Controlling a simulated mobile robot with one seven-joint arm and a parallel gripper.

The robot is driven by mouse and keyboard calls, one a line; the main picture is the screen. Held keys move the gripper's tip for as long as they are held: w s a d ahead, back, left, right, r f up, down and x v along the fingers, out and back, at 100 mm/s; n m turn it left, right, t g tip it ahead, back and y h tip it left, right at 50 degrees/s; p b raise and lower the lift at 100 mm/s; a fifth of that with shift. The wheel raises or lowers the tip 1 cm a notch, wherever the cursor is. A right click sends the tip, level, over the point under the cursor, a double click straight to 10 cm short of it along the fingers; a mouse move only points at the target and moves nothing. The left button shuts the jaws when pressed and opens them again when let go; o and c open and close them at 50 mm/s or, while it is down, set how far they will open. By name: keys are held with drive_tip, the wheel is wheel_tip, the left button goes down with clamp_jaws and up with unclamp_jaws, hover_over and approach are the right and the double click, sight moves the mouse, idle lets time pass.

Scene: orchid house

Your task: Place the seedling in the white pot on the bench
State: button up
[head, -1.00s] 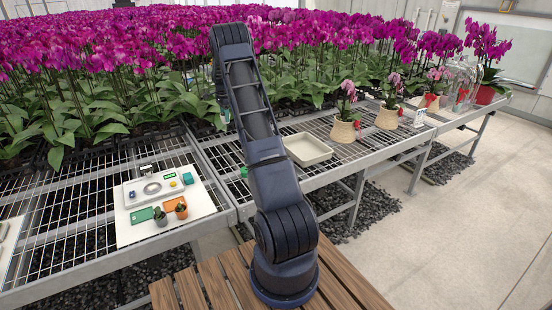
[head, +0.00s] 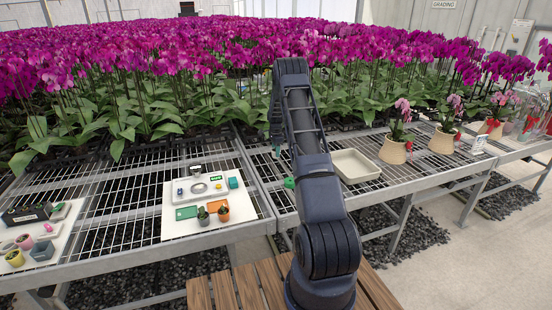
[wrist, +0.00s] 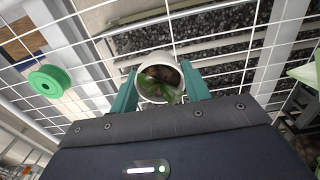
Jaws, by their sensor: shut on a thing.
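A small white pot (wrist: 143,91) with a leafy green seedling (wrist: 172,93) in dark soil sits between the teal fingers of my gripper (wrist: 158,72) in the wrist view. The fingers are shut on the pot, one on each side. The wire-mesh bench (wrist: 85,25) shows below it; I cannot tell how high the pot is above the mesh. In the head view my arm reaches over the bench (head: 370,196), and the pot and seedling cannot be made out there.
A green ring-shaped roll (wrist: 50,81) lies on the mesh near my gripper. A cream tray (head: 355,168) stands right of my arm, with potted orchids (head: 393,150) beyond it. A white board (head: 175,220) with small items lies left. Dense orchids fill the back.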

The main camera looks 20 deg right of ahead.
drive_tip(key=shift+f, duration=2.1)
drive_tip(key=shift+f, duration=0.15)
drive_tip(key=o, duration=1)
